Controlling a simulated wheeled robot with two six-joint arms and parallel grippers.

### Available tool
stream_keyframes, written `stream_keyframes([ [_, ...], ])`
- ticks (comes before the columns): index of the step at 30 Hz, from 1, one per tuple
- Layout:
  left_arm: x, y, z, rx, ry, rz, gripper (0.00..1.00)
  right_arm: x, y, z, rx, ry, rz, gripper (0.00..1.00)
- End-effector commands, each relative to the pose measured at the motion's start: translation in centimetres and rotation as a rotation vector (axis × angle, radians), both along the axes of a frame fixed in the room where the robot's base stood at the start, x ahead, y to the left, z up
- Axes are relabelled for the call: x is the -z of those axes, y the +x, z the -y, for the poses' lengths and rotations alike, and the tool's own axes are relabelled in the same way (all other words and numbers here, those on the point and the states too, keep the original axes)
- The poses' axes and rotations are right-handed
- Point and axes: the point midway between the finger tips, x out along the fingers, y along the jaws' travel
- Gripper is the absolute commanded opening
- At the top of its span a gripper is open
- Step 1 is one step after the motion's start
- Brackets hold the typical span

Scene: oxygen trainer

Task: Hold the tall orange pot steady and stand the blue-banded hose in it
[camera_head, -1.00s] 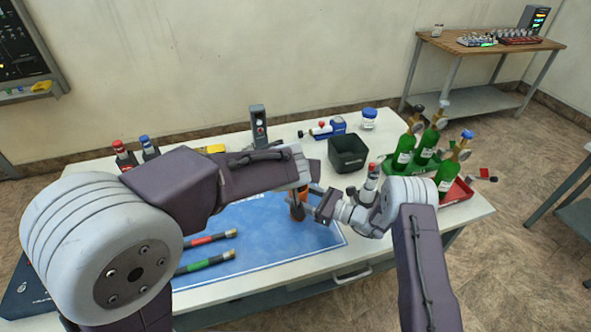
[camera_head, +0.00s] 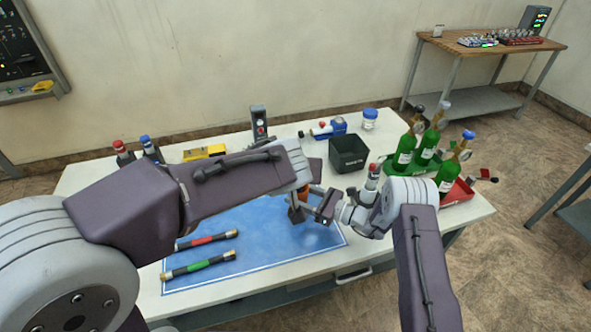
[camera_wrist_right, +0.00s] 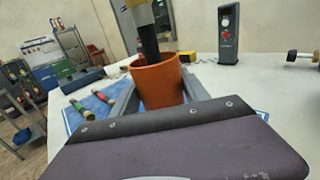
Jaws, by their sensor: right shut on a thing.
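The tall orange pot (camera_wrist_right: 160,80) stands upright between the fingers of my right gripper (camera_wrist_right: 157,100) in the right wrist view. In the head view only a small part of the pot (camera_head: 303,193) shows, and my right gripper (camera_head: 322,207) reaches it from the right. A dark hose (camera_wrist_right: 149,45) stands nearly upright with its lower end inside the pot's mouth; its blue band is not visible. My left arm reaches over the pot from the left, and its gripper (camera_head: 297,208) is mostly hidden, so its jaws cannot be read.
A red-banded hose (camera_head: 207,239) and a green-banded hose (camera_head: 198,265) lie on the blue mat (camera_head: 255,255). A black bin (camera_head: 348,152) stands behind. Green bottles (camera_head: 403,152) stand at the right. A grey device (camera_head: 259,125) and yellow box (camera_head: 204,152) are at the back.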

Motion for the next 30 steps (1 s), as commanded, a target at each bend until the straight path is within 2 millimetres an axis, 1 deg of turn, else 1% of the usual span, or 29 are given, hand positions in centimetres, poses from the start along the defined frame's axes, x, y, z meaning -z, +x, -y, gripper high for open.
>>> stream_keyframes([
  [8,0.0,0.0,0.0,0.000,0.000,0.000,0.42,0.0,0.0,0.0,0.000,0.000,0.000,0.12],
  [9,0.0,0.0,0.0,0.000,0.000,0.000,0.42,0.0,0.0,0.0,0.000,0.000,0.000,0.59],
  [11,0.0,0.0,0.0,0.000,0.000,0.000,0.42,0.0,0.0,0.0,0.000,0.000,0.000,0.76],
  [12,0.0,0.0,0.0,0.000,0.000,0.000,0.42,0.0,0.0,0.0,0.000,0.000,0.000,0.79],
  [20,0.0,0.0,0.0,0.000,0.000,0.000,0.42,0.0,0.0,0.0,0.000,0.000,0.000,0.79],
  [22,0.0,0.0,0.0,0.000,0.000,0.000,0.42,0.0,-0.1,0.4,0.001,0.000,-0.001,0.79],
  [23,0.0,0.0,0.0,0.000,0.000,0.000,0.42,0.0,-0.2,0.7,0.003,0.000,-0.001,0.79],
  [26,0.0,0.0,0.0,0.000,0.000,0.000,0.42,0.0,-1.1,2.5,0.007,0.001,-0.002,0.79],
  [30,0.0,0.0,0.0,0.000,0.000,0.000,0.42,0.0,-2.8,5.9,0.008,0.001,0.000,0.79],
])
